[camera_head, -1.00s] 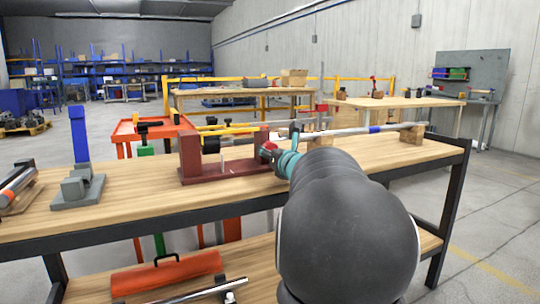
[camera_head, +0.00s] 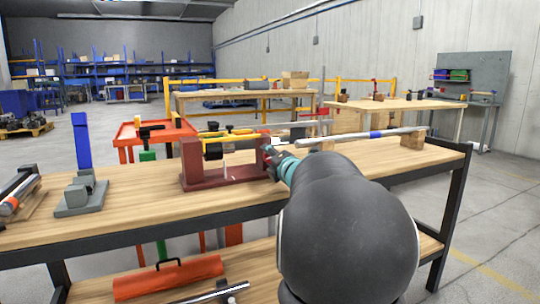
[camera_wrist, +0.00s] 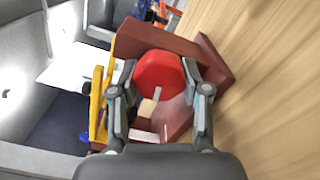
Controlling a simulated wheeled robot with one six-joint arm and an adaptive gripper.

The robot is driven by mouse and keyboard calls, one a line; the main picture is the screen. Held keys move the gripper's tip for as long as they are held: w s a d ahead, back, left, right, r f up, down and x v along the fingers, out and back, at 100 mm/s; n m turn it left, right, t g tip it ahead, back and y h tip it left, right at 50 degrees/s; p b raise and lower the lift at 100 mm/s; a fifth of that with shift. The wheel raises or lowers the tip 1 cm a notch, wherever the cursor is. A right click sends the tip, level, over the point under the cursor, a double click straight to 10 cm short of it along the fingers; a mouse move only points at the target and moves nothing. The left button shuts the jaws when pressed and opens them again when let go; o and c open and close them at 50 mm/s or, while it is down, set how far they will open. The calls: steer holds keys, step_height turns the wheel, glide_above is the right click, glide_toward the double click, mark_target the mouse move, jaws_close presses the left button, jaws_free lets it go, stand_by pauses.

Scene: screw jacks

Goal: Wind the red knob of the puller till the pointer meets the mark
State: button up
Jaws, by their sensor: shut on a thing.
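The puller (camera_head: 222,181) is a dark red frame with two uprights on a flat base, standing on the wooden bench top. Its red knob (camera_wrist: 158,73) faces the wrist camera and sits between the two fingers of my gripper (camera_wrist: 155,80), which is shut on it. In the head view my gripper (camera_head: 272,160) is at the puller's right upright and mostly hides the knob. A thin pale upright piece shows between the uprights; I cannot tell whether it is the pointer or the mark.
A grey block fixture (camera_head: 82,195) stands to the left on the bench. A long metal bar (camera_head: 350,138) with a blue band rests on wooden blocks at the right. An orange cart (camera_head: 128,132) stands behind. Bare bench top lies left of the puller.

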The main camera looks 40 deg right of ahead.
steer(key=m+p, duration=0.1)
steer(key=m, duration=0.1)
steer(key=m+p, duration=0.1)
steer(key=m, duration=0.1)
steer(key=m+p, duration=0.1)
steer(key=m, duration=0.1)
steer(key=shift+r, duration=0.3)
steer(key=shift+m+p, duration=1)
steer(key=shift+m, duration=1.1)
steer(key=o, duration=1.1)
steer(key=shift+o, duration=0.2)
steer(key=shift+f, duration=0.1)
steer(key=v, duration=1.2)
